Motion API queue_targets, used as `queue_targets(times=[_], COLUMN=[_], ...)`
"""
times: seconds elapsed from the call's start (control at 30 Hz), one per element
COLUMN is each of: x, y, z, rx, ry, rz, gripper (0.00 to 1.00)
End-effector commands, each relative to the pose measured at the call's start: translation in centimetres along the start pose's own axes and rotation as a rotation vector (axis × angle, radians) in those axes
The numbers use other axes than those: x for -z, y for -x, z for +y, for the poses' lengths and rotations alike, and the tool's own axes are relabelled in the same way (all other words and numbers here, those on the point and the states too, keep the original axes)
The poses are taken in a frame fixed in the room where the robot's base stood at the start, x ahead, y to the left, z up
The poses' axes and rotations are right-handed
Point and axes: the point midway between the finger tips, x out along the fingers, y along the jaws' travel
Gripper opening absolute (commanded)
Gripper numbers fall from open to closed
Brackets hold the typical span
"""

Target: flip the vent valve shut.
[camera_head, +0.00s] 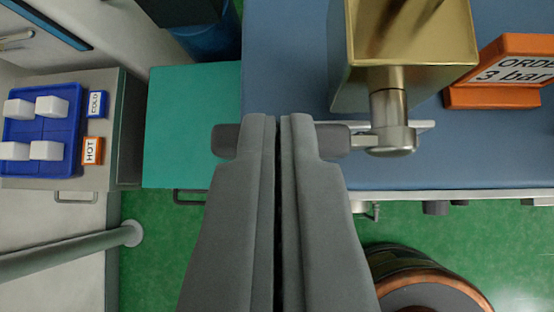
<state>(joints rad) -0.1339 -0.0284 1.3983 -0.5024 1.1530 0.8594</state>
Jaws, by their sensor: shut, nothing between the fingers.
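A brass block (420,40) stands on the blue bench top, and a metal valve stem (392,120) comes out of its near face. From the stem's round end, a lever with a dark grey grip (332,141) reaches left. The grip shows again on the left side of my fingers (226,141), and its middle is hidden behind them. My gripper (278,118) is shut and empty, with its fingertips in front of the grip in the picture. I cannot tell whether they touch it. The lever lies sideways, level across the picture.
An orange sign (512,72) reading "ORDER 3 bar" stands right of the block on the blue bench (290,60). A teal-topped cabinet (190,120) is left of it. Further left, a blue tray (62,125) holds several white blocks beside HOT and COLD signs. A round copper-rimmed object (425,290) is lower right.

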Motion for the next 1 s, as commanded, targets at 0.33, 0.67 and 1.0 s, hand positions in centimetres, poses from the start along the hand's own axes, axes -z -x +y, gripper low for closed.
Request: queue_targets(times=[0.33,0.67,1.0], x=[-0.4,-1.3,-0.4], y=[-0.4,-1.3,-0.5], z=[-0.2,-0.4,0.1], rx=[-0.031,-0.093,-0.093], ry=[0.032,0.091,0.088], rz=[-0.002,-0.007,-0.008], gripper=[0.0,0.0,0.0])
